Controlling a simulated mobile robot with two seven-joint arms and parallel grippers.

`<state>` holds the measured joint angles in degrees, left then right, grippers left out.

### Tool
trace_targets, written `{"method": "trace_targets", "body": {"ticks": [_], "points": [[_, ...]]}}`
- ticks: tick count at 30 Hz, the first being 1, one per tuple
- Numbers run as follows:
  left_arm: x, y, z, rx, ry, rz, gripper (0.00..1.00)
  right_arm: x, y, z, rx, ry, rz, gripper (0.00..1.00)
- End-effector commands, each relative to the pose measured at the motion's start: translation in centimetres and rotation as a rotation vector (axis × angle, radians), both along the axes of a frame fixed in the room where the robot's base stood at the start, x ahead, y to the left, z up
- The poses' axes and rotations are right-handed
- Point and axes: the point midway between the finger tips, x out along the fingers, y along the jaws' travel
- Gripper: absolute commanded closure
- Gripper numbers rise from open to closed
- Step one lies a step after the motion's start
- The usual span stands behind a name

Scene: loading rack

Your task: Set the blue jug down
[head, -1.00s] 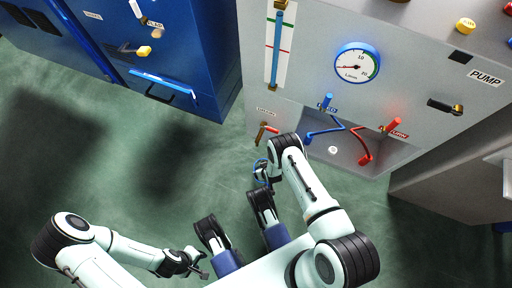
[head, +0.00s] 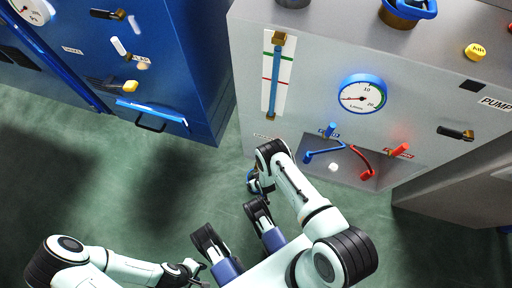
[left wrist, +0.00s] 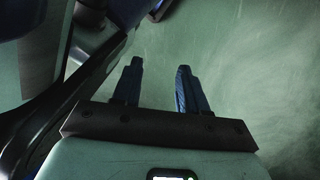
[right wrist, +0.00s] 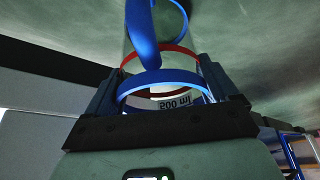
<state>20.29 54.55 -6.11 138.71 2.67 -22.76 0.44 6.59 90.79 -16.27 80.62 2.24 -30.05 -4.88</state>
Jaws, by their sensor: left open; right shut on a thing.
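The blue jug (right wrist: 165,82) is a clear vessel with blue bands, a red band, a blue handle and a "500 ml" mark. My right gripper (right wrist: 170,92) is shut around it, one finger on each side, in the right wrist view. In the head view my right gripper (head: 254,184) hangs over the floor in front of the pump cabinet, and the jug is mostly hidden by the arm. My left gripper (head: 200,272) is open and empty at the bottom; its two fingers show apart in the left wrist view (left wrist: 157,88).
The grey pump cabinet (head: 310,100) has a gauge (head: 362,93), a blue lever (head: 325,130), a red lever (head: 399,150) and a recess. A blue-ringed brown fitting (head: 405,12) is on its top. A blue cabinet (head: 190,70) stands left. Green floor (head: 150,180) is clear between.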

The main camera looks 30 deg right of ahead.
Motion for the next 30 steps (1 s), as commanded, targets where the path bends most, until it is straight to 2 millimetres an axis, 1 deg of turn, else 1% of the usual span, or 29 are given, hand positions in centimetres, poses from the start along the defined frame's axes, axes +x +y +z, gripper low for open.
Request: {"method": "trace_targets", "body": {"ticks": [6, 7, 8, 15, 17, 19, 23, 27, 30], "points": [[0.0, 0.0, 0.0, 0.001, 0.001, 0.001, 0.57, 0.0, 0.0, -0.3, 0.0, 0.0, 0.0, 0.61], [0.0, 0.0, 0.0, 0.0, 0.0, 0.001, 0.57, 0.0, 0.0, -0.3, 0.0, 0.0, 0.0, 0.03], [0.0, 0.0, 0.0, 0.001, -0.001, 0.001, 0.57, 0.0, 0.0, -0.3, 0.0, 0.0, 0.0, 0.0], [0.0, 0.0, 0.0, 0.001, -0.001, 0.001, 0.57, 0.0, 0.0, -0.1, 0.0, 0.0, 0.0, 0.0], [0.0, 0.0, 0.0, 0.0, -0.001, 0.0, 0.57, 0.0, 0.0, 0.1, 0.0, 0.0, 0.001, 0.0], [0.6, 0.0, 0.4, 0.002, -0.02, -0.002, 0.57, -0.3, 0.0, 0.8, 0.0, 0.001, 0.001, 0.0], [2.6, -0.3, 1.5, 0.007, -0.088, -0.009, 0.57, -1.2, 0.1, 3.2, 0.0, 0.001, 0.0, 0.0], [5.6, -0.6, 3.4, 0.013, -0.185, -0.018, 0.57, -2.4, 0.2, 6.3, 0.001, 0.0, 0.0, 0.0], [7.3, -0.9, 4.6, 0.016, -0.243, -0.023, 0.57, -3.1, 0.3, 8.1, 0.001, 0.0, 0.001, 0.0]]}}
